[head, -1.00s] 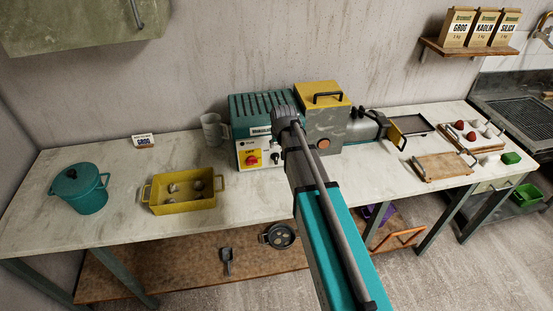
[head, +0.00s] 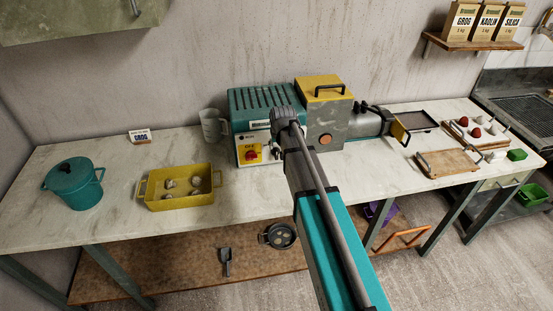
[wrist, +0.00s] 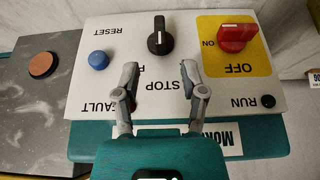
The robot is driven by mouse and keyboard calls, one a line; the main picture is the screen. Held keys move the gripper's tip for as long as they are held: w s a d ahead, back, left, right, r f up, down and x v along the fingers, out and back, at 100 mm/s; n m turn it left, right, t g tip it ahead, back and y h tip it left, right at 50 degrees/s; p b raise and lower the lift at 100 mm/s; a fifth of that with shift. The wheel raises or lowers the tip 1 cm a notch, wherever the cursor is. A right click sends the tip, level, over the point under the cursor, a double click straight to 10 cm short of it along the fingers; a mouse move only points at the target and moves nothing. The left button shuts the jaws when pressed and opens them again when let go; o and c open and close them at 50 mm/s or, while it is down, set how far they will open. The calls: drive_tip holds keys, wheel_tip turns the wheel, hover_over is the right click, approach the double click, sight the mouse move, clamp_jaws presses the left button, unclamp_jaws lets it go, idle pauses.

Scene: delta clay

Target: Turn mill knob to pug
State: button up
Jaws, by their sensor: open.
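The pug mill is a teal box (head: 250,103) with a white control panel, beside a grey speckled housing with a yellow lid (head: 322,87). In the wrist view the panel (wrist: 112,30) appears upside down. Its black knob (wrist: 160,37) has a white pointer mark, with the label STOP on the gripper's side of it; another label is partly hidden by a finger. My gripper (wrist: 159,76) is open and empty, its fingertips apart over the panel, just short of the knob and on either side of its line.
A red ON/OFF switch (wrist: 236,37) on a yellow plate is right of the knob in the wrist view; a blue RESET button (wrist: 98,60) is left. A yellow tray (head: 180,201), teal pot (head: 72,185) and grey jug (head: 212,125) stand on the bench.

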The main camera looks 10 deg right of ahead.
sight(277, 152)
drive_tip(key=shift+b+x, duration=3.5)
drive_tip(key=shift+x, duration=0.6)
clamp_jaws()
